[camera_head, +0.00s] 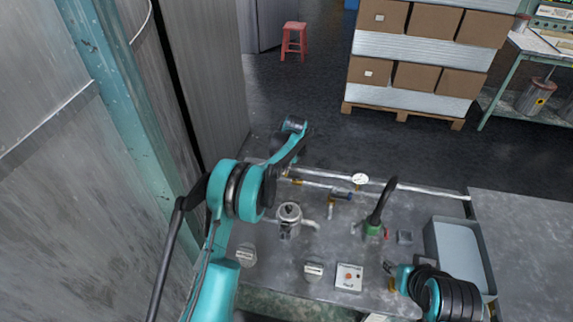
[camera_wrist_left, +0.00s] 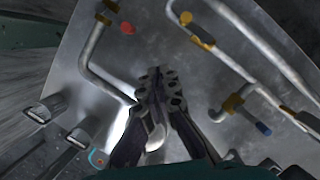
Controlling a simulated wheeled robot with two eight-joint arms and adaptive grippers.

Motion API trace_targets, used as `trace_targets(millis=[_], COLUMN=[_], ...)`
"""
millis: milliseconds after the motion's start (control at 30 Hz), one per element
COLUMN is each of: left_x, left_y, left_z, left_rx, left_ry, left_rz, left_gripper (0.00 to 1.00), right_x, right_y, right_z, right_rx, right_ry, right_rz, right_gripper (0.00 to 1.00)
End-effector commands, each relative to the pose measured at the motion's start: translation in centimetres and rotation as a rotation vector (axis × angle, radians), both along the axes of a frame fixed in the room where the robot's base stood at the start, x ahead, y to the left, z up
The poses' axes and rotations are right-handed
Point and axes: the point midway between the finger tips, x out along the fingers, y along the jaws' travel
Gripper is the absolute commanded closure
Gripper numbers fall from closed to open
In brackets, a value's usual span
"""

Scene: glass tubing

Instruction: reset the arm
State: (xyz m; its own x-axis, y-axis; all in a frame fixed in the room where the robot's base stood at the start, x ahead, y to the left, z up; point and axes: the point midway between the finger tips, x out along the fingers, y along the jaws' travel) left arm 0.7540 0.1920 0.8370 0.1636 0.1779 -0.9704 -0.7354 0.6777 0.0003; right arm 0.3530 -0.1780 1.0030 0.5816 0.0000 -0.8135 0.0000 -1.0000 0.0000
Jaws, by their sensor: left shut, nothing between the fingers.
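My left arm (camera_head: 238,190) reaches up from the bottom left over the bench in the head view, bent at a large teal joint. Its gripper cannot be made out there, hidden behind the arm. In the left wrist view, the left gripper (camera_wrist_left: 160,82) has its dark fingertips together with nothing held, above the grey bench top. A shiny rounded piece shows behind the fingers. My right gripper (camera_head: 389,267) is low on the right of the bench in the head view, near the grey tray; its fingers are too small to read.
Pipes (camera_wrist_left: 107,87) run close around the left gripper. A corrugated wall (camera_head: 205,75) stands left of the bench.

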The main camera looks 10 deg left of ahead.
Motion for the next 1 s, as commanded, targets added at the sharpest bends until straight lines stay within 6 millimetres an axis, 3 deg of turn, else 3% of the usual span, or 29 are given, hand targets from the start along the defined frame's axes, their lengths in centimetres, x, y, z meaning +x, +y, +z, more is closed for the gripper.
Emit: trace_targets(millis=[267,367,467,700,833,1000], left_x=[-0.3,-1.4,-3.4,-11.1,-16.1,-23.1], left_y=[0.0,0.0,-0.1,-0.2,-0.3,-0.6], left_z=[0.8,3.3,7.1,15.5,18.6,20.8], left_rx=[-0.007,-0.032,-0.079,-0.242,-0.347,-0.498], left_ry=[-0.011,-0.044,-0.101,-0.251,-0.318,-0.389], left_rz=[0.026,0.113,0.266,0.711,0.953,1.268], left_gripper=[1.00,1.00,1.00,1.00,1.00,1.00], right_x=[0.0,0.0,0.0,0.0,0.0,0.0], right_y=[0.0,0.0,0.0,0.0,0.0,0.0], right_z=[0.0,0.0,0.0,0.0,0.0,0.0], right_rx=[0.000,0.000,0.000,0.000,0.000,0.000], right_ry=[0.000,0.000,0.000,0.000,0.000,0.000], right_rz=[0.000,0.000,0.000,0.000,0.000,0.000], right_gripper=[0.60,0.60,0.60,0.60,0.60,0.60])
